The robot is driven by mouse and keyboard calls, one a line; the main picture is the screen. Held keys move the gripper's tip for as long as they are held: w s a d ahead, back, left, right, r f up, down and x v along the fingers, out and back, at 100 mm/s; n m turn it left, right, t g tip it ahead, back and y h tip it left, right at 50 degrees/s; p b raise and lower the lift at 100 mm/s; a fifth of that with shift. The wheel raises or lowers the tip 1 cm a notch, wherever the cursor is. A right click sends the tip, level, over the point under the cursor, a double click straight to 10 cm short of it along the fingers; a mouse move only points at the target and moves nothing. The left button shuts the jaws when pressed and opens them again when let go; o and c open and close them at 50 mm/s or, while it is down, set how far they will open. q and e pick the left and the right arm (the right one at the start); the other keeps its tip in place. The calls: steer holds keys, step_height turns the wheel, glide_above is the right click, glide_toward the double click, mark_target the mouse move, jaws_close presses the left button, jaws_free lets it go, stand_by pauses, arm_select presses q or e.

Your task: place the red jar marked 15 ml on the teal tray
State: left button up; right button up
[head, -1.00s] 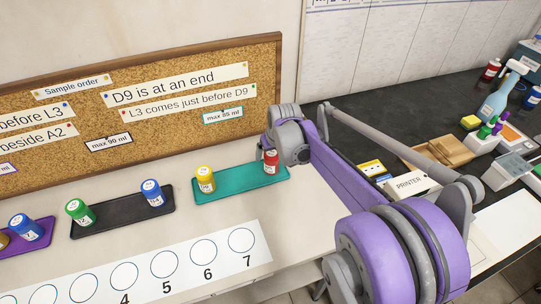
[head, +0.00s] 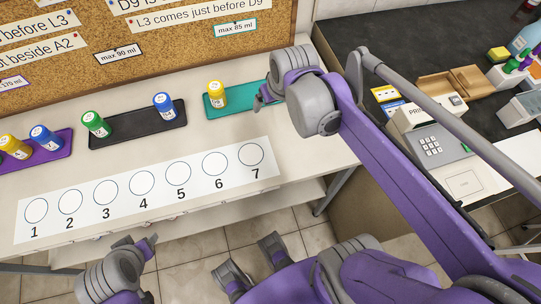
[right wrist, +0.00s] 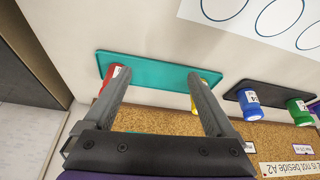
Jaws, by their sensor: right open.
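The red jar (right wrist: 109,77) stands at the left end of the teal tray (right wrist: 150,70) in the right wrist view, partly behind a finger. I cannot read its label. My right gripper (right wrist: 161,76) is open, its fingers apart over the tray. In the head view the right gripper (head: 264,97) is at the right part of the teal tray (head: 240,103), and my arm hides the red jar. My left gripper (head: 148,268) seems to show at the bottom left; its jaws are unclear.
A yellow jar (head: 217,95) stands on the teal tray's left part. A black tray (head: 130,126) holds a green jar (head: 96,124) and a blue jar (head: 164,106). A purple tray (head: 60,150) is at the left. The numbered strip (head: 150,215) lies in front, its circles empty.

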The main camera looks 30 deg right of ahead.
steer(key=s+a+f, duration=0.2)
steer(key=s+a, duration=0.1)
steer(key=s, duration=0.1)
steer(key=s+a+f+n, duration=0.1)
steer(key=s+a+f, duration=0.1)
steer(key=s+f, duration=0.1)
steer(key=s+a+f+n, duration=0.1)
steer(key=s+a+f, duration=0.2)
steer(key=s, duration=0.2)
steer(key=shift+a+y, duration=0.3)
steer(key=shift+y, duration=0.1)
steer(key=shift+w, duration=0.1)
step_height(320, 180, up, 6)
steer(key=w+p, duration=0.1)
steer(key=p, duration=0.4)
steer(key=shift+t, duration=0.4)
steer(key=shift+w, duration=0.1)
